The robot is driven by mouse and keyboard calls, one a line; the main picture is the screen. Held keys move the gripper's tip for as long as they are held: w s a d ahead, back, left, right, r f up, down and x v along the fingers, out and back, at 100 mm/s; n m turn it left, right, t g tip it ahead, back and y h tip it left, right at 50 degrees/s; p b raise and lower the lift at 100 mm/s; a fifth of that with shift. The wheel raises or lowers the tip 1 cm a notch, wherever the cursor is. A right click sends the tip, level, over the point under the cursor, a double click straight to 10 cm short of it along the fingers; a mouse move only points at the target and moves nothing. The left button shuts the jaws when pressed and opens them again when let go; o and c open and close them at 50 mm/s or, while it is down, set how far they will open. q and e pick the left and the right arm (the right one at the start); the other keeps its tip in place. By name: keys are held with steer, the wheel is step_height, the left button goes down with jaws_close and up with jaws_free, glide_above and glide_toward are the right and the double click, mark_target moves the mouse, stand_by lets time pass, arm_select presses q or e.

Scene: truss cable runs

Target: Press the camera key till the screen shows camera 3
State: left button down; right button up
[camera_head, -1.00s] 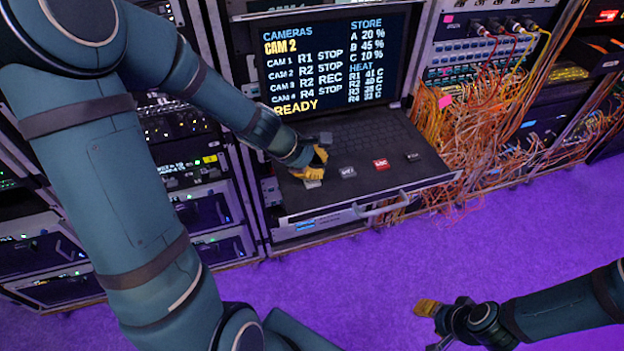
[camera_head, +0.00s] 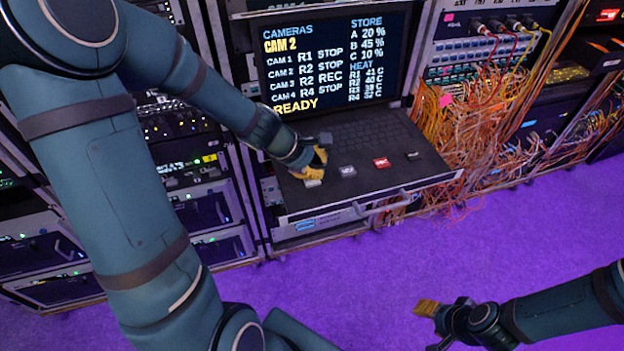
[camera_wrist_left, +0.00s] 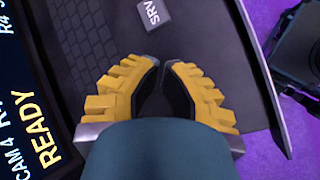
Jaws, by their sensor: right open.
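The screen (camera_head: 333,62) of the pull-out console reads CAMERAS, CAM 2 in yellow, a list of CAM 1 to CAM 4, and READY. Below it, the keyboard deck (camera_head: 430,170) has a row of larger keys. The leftmost key (camera_head: 313,183) is pale and partly hidden by my left gripper (camera_head: 318,162), whose yellow fingers are right over it; contact cannot be told. In the left wrist view, the left fingertips (camera_wrist_left: 161,62) are close together with nothing visible between them. The key's label is hidden. My right gripper (camera_head: 436,322) is open and empty above the floor.
Right of the leftmost key are a grey SRV key (camera_head: 347,171), a red key (camera_head: 381,163) and a dark key (camera_head: 413,156). A drawer handle (camera_head: 382,207) sticks out in front. Orange cables (camera_head: 470,125) hang to the right. The purple floor (camera_head: 400,260) is clear.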

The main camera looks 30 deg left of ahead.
arm_select(q)
steer(key=shift+f+b, duration=0.55)
steer(key=shift+f, duration=0.1)
stand_by(0.7)
steer(key=shift+r, duration=0.1)
steer(key=shift+r+p, duration=0.8)
step_height(320, 180, up, 5)
steer(key=p, duration=0.4)
steer(key=shift+p, duration=0.35)
stand_by(1.8)
